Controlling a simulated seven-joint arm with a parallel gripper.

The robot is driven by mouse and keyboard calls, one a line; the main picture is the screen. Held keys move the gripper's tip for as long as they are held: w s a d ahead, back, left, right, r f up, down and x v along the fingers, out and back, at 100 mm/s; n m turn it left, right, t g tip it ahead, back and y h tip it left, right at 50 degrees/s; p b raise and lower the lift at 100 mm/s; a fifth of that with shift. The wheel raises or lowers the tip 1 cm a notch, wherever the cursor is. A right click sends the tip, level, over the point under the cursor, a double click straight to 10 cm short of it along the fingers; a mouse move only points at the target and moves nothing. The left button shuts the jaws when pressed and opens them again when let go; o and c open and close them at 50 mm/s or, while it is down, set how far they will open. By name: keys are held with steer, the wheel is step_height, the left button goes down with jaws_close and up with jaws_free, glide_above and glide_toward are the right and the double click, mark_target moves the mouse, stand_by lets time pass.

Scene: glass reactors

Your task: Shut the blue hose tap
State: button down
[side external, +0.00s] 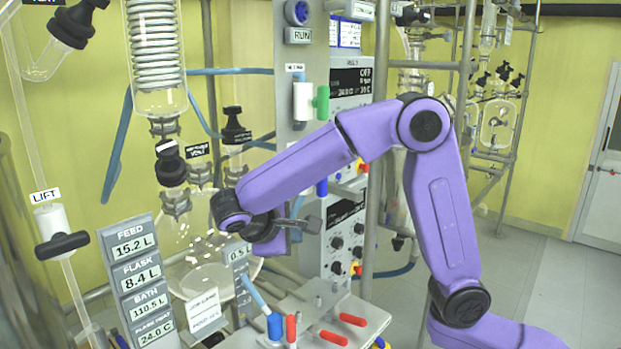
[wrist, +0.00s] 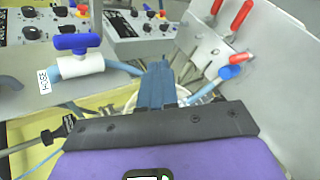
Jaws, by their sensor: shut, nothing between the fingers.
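The blue hose tap (wrist: 78,43) is at the upper left of the wrist view. It has a blue handle on a white valve body (wrist: 80,66), with a HOSE label (wrist: 43,82) beside it. The handle lies roughly along the line of the pipe. My gripper (wrist: 163,68) is shut and empty, to the right of the tap and apart from it. In the side view my gripper (side external: 312,224) is in front of the instrument column, above the metal bench.
A metal bench (side external: 305,310) with red levers (side external: 351,320) and a blue fitting (side external: 274,326) stands below my gripper. A glass vessel (side external: 215,262) is at the left. A white and green valve (side external: 304,101) is on the column. Control panels (wrist: 45,25) stand behind the tap.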

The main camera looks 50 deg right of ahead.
steer(key=shift+w+a+r+m+g+h, duration=0.5)
steer(key=shift+w+r+m+g+h, duration=0.8)
steer(key=shift+w+r+m+h, duration=2.1)
steer(key=d, duration=1.4)
steer(key=shift+s+f+h, duration=0.2)
steer(key=shift+h, duration=0.1)
steer(key=shift+a, duration=0.1)
steer(key=shift+r+y, duration=0.15)
steer(key=shift+y, duration=0.65)
